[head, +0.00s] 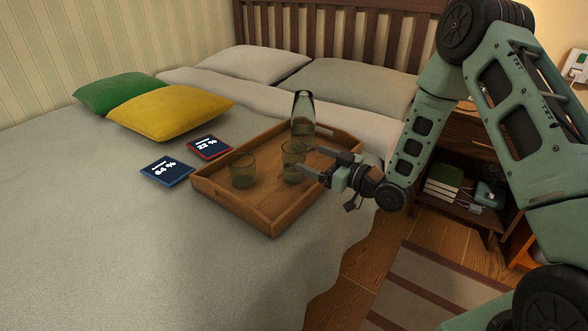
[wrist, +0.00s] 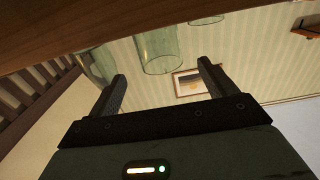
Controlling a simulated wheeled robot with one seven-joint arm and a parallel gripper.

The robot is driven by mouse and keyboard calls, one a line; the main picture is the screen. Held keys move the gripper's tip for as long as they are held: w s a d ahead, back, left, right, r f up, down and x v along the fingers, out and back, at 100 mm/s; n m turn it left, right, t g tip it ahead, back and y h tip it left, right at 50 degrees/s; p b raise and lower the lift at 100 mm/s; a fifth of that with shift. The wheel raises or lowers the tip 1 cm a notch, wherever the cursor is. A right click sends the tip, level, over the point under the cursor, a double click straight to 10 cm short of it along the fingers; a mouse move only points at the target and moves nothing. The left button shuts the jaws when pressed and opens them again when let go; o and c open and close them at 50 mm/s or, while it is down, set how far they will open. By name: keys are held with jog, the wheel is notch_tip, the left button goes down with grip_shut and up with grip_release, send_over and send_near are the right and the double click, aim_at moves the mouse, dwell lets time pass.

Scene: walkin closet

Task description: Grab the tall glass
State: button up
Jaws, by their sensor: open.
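The tall glass (head: 293,164) is a clear greenish tumbler, upright in the wooden tray (head: 272,225) on the bed. My gripper (head: 312,161) is open at the tray's right side, its fingers reaching toward this glass from the right. In the wrist view, the tilted picture shows a glass (wrist: 157,50) in the gap between the open fingertips (wrist: 162,72), seemingly just beyond them. I cannot tell if a finger touches it. A shorter glass (head: 242,171) stands to its left in the tray. A greenish glass bottle (head: 303,115) stands behind.
The tray's raised rim runs under my gripper. Two small dark cards, one blue-edged (head: 167,171) and one red-edged (head: 208,148), lie left of the tray. Yellow (head: 170,112) and green (head: 115,92) pillows lie farther back. A wooden nightstand (head: 468,135) stands at the right.

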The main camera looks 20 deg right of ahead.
aim_at(304, 152)
jog(key=shift+r+b+x, duration=0.15)
jog(key=shift+b+x, duration=0.1)
jog(key=shift+x, duration=1.2)
jog(key=shift+r+b+x, duration=0.15)
jog(key=shift+b+x, duration=0.1)
jog(key=shift+x, duration=1.25)
jog(key=c, duration=1.6)
jog(key=shift+o, duration=0.2)
jog(key=shift+r, duration=0.15)
notch_tip(304, 152, up, 10)
jog(key=p, duration=0.2)
jog(key=shift+f+p, duration=0.2)
jog(key=shift+p, duration=0.1)
